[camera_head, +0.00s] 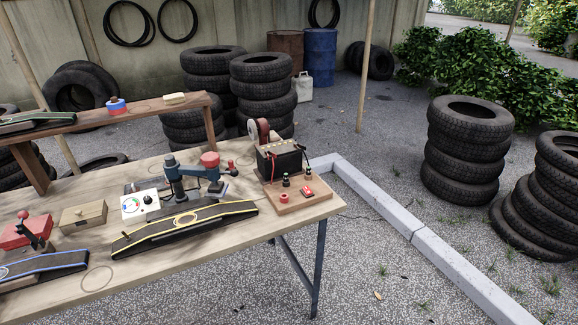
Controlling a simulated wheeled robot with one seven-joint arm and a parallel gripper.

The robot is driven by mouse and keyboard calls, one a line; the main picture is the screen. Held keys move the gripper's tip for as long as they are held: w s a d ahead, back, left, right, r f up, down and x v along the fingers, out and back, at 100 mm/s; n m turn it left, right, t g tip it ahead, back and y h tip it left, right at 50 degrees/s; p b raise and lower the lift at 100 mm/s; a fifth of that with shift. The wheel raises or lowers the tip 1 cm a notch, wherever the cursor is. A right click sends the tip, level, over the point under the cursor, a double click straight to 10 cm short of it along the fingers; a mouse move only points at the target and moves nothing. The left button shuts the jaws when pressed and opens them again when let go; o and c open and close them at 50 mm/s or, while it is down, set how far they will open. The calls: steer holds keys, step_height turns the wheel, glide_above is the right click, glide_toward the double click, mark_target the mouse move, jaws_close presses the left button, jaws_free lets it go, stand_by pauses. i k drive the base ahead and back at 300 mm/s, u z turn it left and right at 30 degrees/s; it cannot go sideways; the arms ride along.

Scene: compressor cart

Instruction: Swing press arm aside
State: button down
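The press stands on the wooden workbench (150,267), left of the picture's middle. It has an upright blue-grey post (174,180). Its press arm (196,171) reaches from the post to the right, with a red cap (210,159) near its outer end. A dark press head hangs below that end, and a small red knob (231,164) shows just right of it. A black strip with yellow edges (150,238) lies in front of the press, with a yellow ring marked on it. My gripper is not in view.
A white box with a dial (131,206) stands left of the post. Right of the press, a wooden board (308,198) carries a black battery-like box (286,160) and small red and black parts. A wooden box (83,217) and red box lie left. A raised shelf (150,112) runs behind.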

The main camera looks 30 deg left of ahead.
mark_target(213, 175)
steer(key=z, duration=0.7)
steer(key=k, duration=1.1)
steer(key=u, duration=1.35)
steer(key=i, duration=1)
